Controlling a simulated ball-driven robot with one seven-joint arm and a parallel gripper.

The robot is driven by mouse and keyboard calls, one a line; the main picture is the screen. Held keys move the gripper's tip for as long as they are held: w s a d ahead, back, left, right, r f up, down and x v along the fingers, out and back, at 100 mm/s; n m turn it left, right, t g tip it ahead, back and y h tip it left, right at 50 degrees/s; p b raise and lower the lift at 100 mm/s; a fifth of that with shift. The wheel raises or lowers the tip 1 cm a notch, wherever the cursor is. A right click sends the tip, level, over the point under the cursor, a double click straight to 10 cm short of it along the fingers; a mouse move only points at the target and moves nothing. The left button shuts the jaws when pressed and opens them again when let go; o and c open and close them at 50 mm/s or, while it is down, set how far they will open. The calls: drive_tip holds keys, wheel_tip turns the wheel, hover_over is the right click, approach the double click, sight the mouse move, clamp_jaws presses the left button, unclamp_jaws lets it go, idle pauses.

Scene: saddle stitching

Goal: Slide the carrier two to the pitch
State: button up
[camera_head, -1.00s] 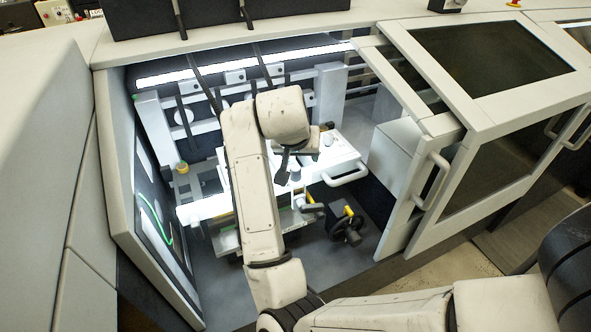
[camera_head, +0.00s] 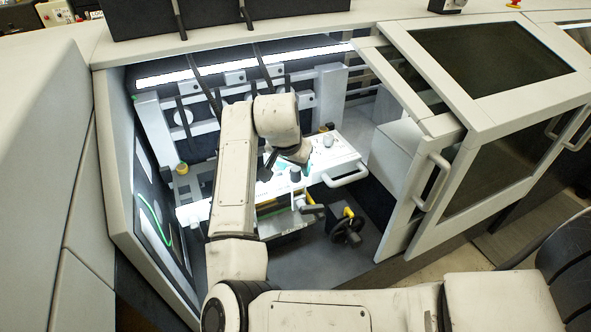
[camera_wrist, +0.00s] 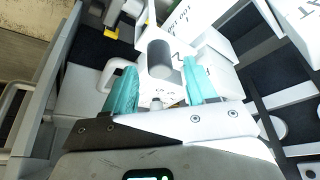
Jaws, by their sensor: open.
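In the wrist view, a white block (camera_wrist: 180,70) with a dark grey round knob (camera_wrist: 159,62) lies between and beyond my fingers. It bears a dark mark that looks like a 2, partly hidden. My gripper (camera_wrist: 161,88) is open, with one teal fingertip on each side of the knob. I cannot tell whether either finger touches it. In the head view my gripper (camera_head: 293,168) is low over the white carriage, close by a dark knob (camera_head: 295,174). The arm hides part of the carriage. I cannot make out the pitch mark.
The white carriage has a front handle (camera_head: 345,176) and a pale knob (camera_head: 328,140) at its far right. A black handwheel (camera_head: 347,230) stands below. The cabinet's sliding door (camera_head: 440,185) borders the right, and a green-lined panel (camera_head: 155,220) the left.

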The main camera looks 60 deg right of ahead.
sight(287, 181)
drive_tip(key=shift+x, duration=1.4)
clamp_jaws()
